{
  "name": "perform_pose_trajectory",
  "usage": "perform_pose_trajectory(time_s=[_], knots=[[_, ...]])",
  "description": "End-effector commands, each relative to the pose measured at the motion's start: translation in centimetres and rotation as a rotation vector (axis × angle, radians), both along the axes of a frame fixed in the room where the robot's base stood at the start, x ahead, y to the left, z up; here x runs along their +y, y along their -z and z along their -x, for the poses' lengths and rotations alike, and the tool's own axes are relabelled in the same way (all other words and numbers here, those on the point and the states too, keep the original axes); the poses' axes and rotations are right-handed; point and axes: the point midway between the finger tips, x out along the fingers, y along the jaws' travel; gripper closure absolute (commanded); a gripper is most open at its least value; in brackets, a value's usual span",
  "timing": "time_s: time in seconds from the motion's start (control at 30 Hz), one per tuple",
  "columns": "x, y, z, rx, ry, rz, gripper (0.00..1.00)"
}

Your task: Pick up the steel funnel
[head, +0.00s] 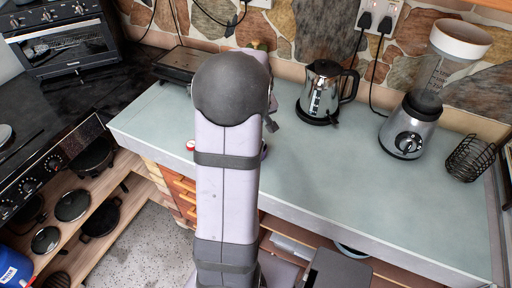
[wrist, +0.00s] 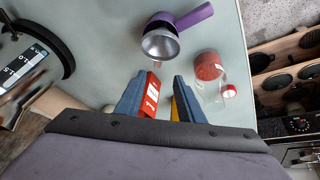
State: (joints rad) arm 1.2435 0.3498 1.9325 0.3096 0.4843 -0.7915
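The steel funnel (wrist: 160,41) is a shiny metal cone that sits on the counter in the upper middle of the wrist view, beside a purple handle-like part (wrist: 192,16) that seems joined to it. My gripper (wrist: 160,82) shows below it, with two blue-grey fingers apart and counter visible between them. The funnel is beyond the fingertips, apart from them. A red patch with white marks lies along the left finger's inner side and a yellow strip along the right one's; I cannot tell what they belong to. In the head view my arm hides the gripper and the funnel.
A clear glass vessel with a red part (wrist: 209,66) stands right of the funnel, near the counter edge. The counter (head: 345,175) also holds a kettle (head: 324,90), a blender (head: 412,120), a wire basket (head: 470,157) and a dark grill (head: 186,63). The counter's front right is clear.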

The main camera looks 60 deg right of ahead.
Motion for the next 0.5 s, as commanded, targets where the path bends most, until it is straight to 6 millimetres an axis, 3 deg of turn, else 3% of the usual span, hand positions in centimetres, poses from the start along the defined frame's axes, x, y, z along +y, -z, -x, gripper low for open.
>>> perform_pose_trajectory(time_s=[0.13, 0.5], knots=[[0.2, 1.0, 1.0, 0.015, 0.002, -0.012, 0.65], [-0.3, 2.6, 0.5, 0.016, 0.001, -0.013, 0.65]])
